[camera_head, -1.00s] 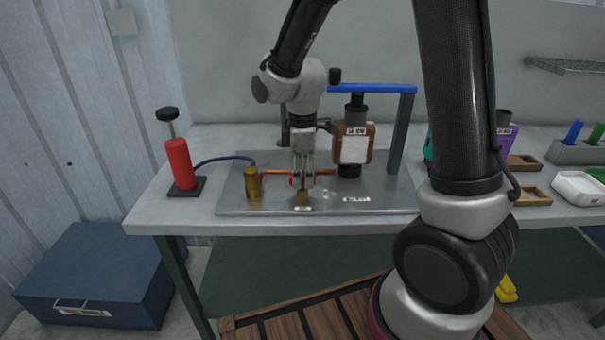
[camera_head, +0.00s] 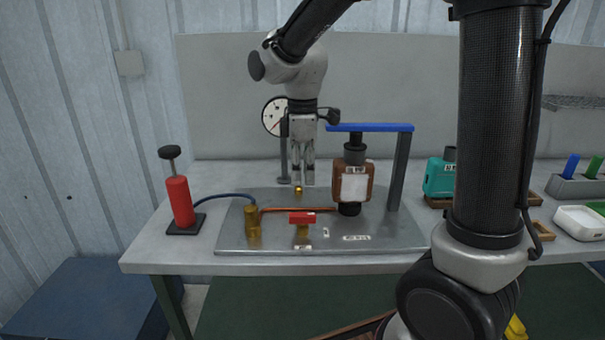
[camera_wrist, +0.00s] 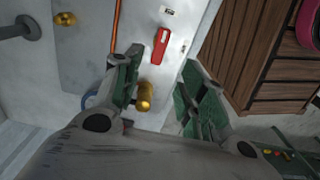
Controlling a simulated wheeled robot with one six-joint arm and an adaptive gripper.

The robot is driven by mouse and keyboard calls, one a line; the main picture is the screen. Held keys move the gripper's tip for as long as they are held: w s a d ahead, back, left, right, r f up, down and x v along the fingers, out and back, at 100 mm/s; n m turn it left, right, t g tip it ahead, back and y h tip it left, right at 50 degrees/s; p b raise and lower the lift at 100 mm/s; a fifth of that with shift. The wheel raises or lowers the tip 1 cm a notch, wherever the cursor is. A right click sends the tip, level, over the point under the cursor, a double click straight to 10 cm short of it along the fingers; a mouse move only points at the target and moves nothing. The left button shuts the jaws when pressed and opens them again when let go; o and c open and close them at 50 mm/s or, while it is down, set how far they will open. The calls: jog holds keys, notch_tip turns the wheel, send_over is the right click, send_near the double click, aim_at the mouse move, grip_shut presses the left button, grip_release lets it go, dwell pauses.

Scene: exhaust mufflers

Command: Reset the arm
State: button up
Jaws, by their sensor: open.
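My arm is raised over the bench. My gripper (camera_head: 303,184) points down, open and empty, above the back part of the grey metal plate (camera_head: 390,232). In the wrist view my gripper (camera_wrist: 160,92) has its two fingers spread apart, with nothing between them in its grasp. A red-handled valve (camera_head: 302,218) stands on the plate in front of and below my gripper. It also shows in the wrist view as a red bar (camera_wrist: 161,45). A brass cylinder (camera_head: 253,226) stands left of the valve and shows near the fingers in the wrist view (camera_wrist: 145,97).
A muffler-like brown unit with a white label (camera_head: 354,186) stands under a blue-topped frame (camera_head: 370,127) right of my gripper. A round gauge (camera_head: 274,117) is behind. A red hand pump (camera_head: 180,203) stands left.

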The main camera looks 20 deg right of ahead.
jog(key=s+d+r+m+t, duration=0.2)
jog(key=s+d+r+m, duration=0.1)
jog(key=s+d+m, duration=0.4)
jog(key=s+d+r+m+t, duration=0.2)
jog(key=s+d+r+m, duration=0.2)
jog(key=s+d+m, duration=0.3)
jog(key=s, duration=0.5)
jog(key=shift+d+m, duration=0.3)
jog(key=shift+d, duration=0.1)
jog(key=shift+s, duration=0.1)
dwell(2.7)
